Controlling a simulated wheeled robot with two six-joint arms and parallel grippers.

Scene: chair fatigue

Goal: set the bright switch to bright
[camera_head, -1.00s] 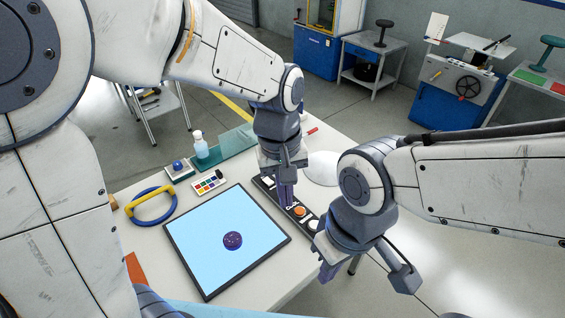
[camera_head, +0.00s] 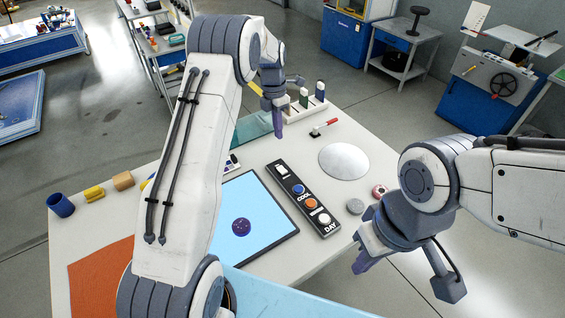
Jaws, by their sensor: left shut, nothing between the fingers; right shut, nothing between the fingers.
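A black control panel (camera_head: 304,201) lies on the white table beside the light-blue screen. It carries a white rocker switch (camera_head: 282,171) at its far end, then a blue knob (camera_head: 299,189), an orange knob (camera_head: 311,203) and a white knob (camera_head: 323,218). I can read "COOL" and "DAY"; the other lettering is too small, so I cannot tell which control is marked bright. My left gripper (camera_head: 279,130) is shut and empty above the table's far side, beyond the panel. My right gripper (camera_head: 361,263) is shut and empty at the table's right edge, right of the panel's near end.
A screen (camera_head: 262,208) with a dark puck (camera_head: 241,227) is partly hidden by my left arm. A white disc (camera_head: 344,161), a red-handled tool (camera_head: 323,128) and a rack with bottles (camera_head: 308,107) are at the far right. A blue cup (camera_head: 61,205) stands at the left.

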